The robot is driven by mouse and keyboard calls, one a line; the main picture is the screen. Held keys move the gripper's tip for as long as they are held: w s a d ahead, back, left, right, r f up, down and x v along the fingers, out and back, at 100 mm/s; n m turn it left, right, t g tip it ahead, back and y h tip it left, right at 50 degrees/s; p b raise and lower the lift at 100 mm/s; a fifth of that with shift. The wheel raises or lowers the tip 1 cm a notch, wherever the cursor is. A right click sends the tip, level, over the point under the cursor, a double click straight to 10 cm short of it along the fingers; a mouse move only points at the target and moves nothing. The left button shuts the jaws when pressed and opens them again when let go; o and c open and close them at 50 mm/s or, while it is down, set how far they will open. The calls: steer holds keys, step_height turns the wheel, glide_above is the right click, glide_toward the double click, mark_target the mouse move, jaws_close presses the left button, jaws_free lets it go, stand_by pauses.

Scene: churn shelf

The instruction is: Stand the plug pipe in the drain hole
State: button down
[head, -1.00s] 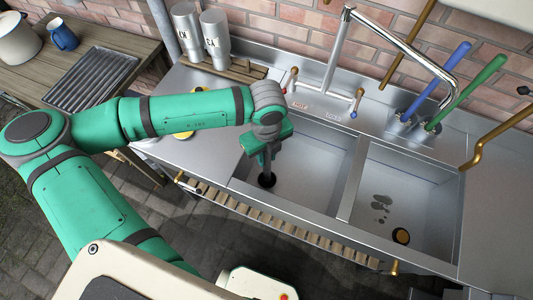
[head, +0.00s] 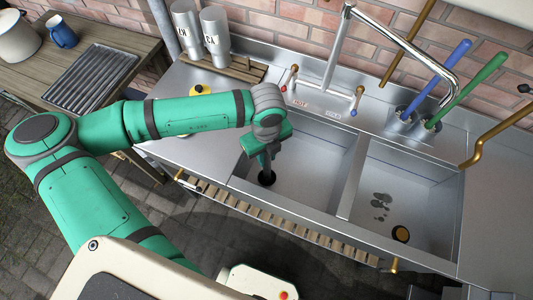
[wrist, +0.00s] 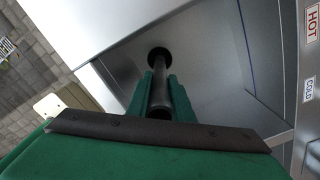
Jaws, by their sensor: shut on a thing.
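My gripper (head: 266,156) is over the left basin (head: 315,160) of the steel sink, shut on the dark grey plug pipe. In the wrist view the plug pipe (wrist: 158,92) runs between the two green fingers (wrist: 162,100) away toward the dark drain hole (wrist: 159,54). In the head view the drain hole (head: 267,179) is at the basin's front left, right below the gripper. The pipe's far end lines up with the hole. I cannot tell whether it is inside or just above it.
The right basin (head: 430,180) has its own brass-rimmed drain (head: 401,234) and wet spots. A tall tap (head: 335,50) rises behind the basins. Blue (head: 440,76) and green (head: 468,88) handles stand at the back right. Steel canisters (head: 214,38) stand at the back left.

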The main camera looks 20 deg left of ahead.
steer(key=shift+f, duration=0.65)
steer(key=c, duration=1.5)
jaws_free()
steer(key=shift+r, duration=0.1)
step_height(320, 180, up, 11)
steer(key=shift+f, duration=0.2)
